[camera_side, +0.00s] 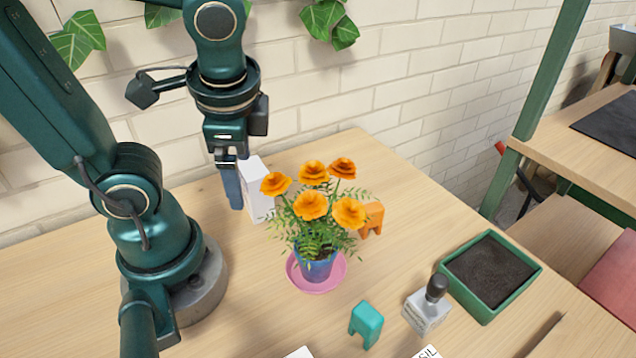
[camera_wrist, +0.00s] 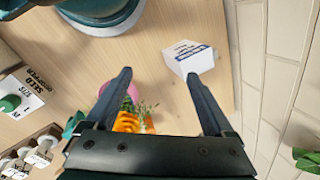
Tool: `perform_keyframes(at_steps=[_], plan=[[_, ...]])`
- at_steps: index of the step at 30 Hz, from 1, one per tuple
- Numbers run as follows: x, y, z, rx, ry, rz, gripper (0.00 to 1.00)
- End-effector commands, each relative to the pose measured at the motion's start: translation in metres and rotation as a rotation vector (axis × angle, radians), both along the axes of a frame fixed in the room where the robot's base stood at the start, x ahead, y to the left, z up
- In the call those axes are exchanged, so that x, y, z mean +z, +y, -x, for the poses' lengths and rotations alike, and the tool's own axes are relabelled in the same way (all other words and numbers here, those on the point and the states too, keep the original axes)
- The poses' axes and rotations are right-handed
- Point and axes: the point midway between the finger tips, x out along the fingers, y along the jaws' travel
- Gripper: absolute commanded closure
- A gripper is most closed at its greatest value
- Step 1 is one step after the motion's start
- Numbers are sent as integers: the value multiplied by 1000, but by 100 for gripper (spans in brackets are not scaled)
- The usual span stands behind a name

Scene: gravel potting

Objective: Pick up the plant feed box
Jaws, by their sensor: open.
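A white box (camera_side: 257,190), likely the plant feed box, stands upright on the table near the wall, left of and behind the flower pot. In the wrist view the box (camera_wrist: 189,60) shows a blue printed label that I cannot read clearly. My gripper (camera_side: 232,188) is open, pointing down beside the box, on its left in the side view. In the wrist view my gripper (camera_wrist: 158,75) has its fingers apart, and the right fingertip overlaps the box's near edge. The box is not between the fingers. I cannot tell whether the finger touches it.
Orange flowers in a blue pot (camera_side: 317,268) stand on a pink saucer (camera_side: 332,284), close to the box. An orange block (camera_side: 373,222), teal block (camera_side: 366,322), stamp (camera_side: 425,312) and green soil tray (camera_side: 521,279) lie to the right. The brick wall (camera_wrist: 252,60) is close behind the box.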

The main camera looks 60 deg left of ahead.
Motion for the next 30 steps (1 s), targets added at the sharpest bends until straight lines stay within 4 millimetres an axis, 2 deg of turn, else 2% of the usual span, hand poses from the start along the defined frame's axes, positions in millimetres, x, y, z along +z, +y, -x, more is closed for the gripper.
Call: perform_keyframes(at_steps=[3, 8, 15, 19, 24, 27, 30], plan=[[-4, 9, -1, -157, 185, -142, 12], [-7, 16, -11, -357, 398, -341, 12], [-16, 8, -33, -630, 646, -647, 12], [-27, -3, -40, -738, 721, -769, 12], [-39, -13, -38, -813, 767, -833, 12], [-42, -11, -37, -829, 775, -847, 12], [-46, 0, -37, -828, 776, -846, 12]])
